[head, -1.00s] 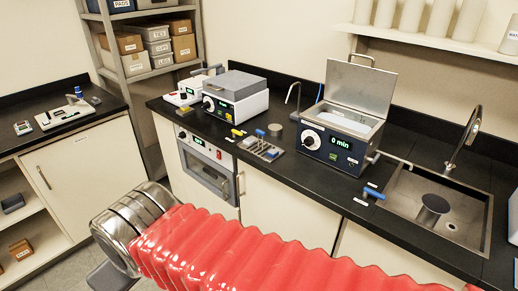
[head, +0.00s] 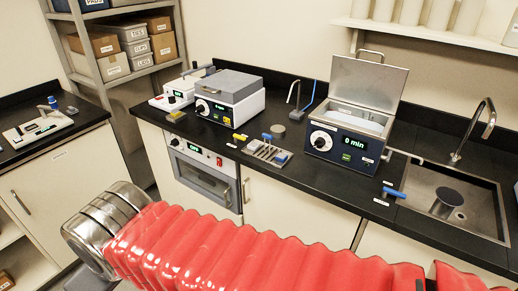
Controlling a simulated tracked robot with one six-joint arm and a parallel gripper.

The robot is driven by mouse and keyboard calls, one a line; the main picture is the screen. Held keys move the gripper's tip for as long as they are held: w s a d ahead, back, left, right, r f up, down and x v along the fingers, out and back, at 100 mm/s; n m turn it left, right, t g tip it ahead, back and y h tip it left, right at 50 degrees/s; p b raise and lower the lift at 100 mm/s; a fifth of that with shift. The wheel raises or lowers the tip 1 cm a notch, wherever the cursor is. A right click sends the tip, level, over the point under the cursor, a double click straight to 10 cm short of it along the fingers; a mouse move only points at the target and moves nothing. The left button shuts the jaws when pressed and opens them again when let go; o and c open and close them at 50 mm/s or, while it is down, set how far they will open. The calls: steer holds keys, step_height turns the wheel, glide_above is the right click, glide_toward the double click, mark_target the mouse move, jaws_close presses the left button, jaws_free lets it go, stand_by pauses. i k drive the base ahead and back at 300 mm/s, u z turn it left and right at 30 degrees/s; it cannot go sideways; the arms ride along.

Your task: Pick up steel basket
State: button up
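No steel basket can be clearly made out. An open bath with a "0 min" display (head: 351,138) stands on the black counter with its lid (head: 369,88) raised. Its tank shows a pale inner surface, and I cannot tell whether a basket is inside. My red-sleeved arm crosses the bottom of the head view and ends in a steel joint at the left. My gripper's fingers are not in view.
A sink (head: 453,203) with a tap (head: 477,130) lies right of the bath. A blue handle (head: 392,192) lies near the counter's front edge. A tool rack (head: 267,151) and a grey-lidded device (head: 230,100) stand left of the bath.

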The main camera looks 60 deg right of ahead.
mark_target(267, 153)
steer(key=u, duration=0.05)
steer(key=i, duration=2.45)
steer(key=z, duration=2.75)
